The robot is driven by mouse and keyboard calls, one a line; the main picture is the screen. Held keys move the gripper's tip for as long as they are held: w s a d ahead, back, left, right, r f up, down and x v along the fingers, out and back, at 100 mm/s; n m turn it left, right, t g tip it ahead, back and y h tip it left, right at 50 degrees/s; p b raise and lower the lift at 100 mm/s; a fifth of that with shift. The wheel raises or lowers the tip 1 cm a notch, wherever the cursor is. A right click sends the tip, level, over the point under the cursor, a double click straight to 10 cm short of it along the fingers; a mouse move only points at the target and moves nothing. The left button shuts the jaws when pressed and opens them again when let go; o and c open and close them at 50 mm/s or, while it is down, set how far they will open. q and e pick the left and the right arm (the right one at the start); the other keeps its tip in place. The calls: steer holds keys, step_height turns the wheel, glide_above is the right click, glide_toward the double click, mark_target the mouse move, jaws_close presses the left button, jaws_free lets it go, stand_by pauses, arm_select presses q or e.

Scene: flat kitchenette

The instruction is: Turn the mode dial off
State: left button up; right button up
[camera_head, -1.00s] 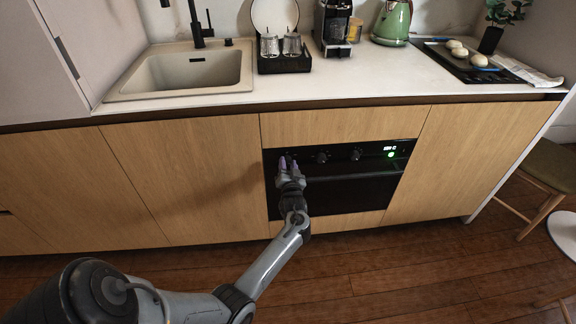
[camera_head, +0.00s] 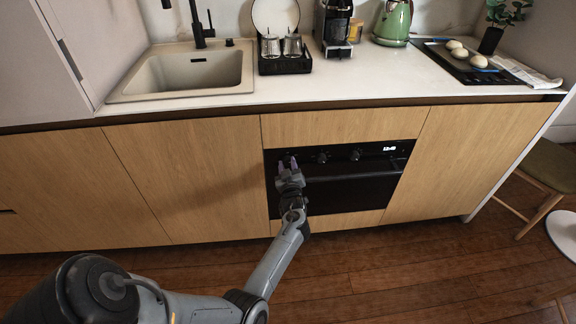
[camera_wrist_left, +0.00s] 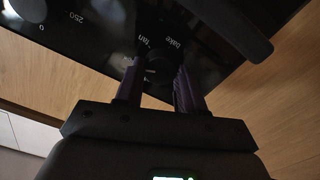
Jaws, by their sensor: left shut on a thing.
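The black oven (camera_head: 350,194) is built into the wooden cabinet front, with a row of knobs along its top panel. My left gripper (camera_head: 287,161) is at the leftmost knob, its purple fingers pointing at the panel. In the left wrist view, the fingers (camera_wrist_left: 157,82) are on either side of a dark round mode dial (camera_wrist_left: 157,66), shut on it. Labels reading "fan" and "bake" show around this dial. The dial's pointer is too dark to read. The oven's clock display (camera_head: 390,149) is lit white, with no green light below it. My right gripper is not in view.
Two more knobs, a middle one (camera_head: 322,157) and a right one (camera_head: 356,155), sit right of my gripper. The oven handle (camera_wrist_left: 240,30) passes close to the fingers in the wrist view. The counter (camera_head: 350,82) overhangs above. The floor in front is clear.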

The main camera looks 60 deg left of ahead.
arm_select(q)
steer(key=n, duration=0.3)
steer(key=shift+n, duration=0.4)
steer(key=n, duration=0.3)
steer(key=shift+s+f+n, duration=0.1)
steer(key=shift+n, duration=0.2)
steer(key=n, duration=0.3)
steer(key=shift+n+b, duration=0.35)
steer(key=shift+n, duration=1.15)
steer(key=o, duration=1)
steer(key=shift+o, duration=0.2)
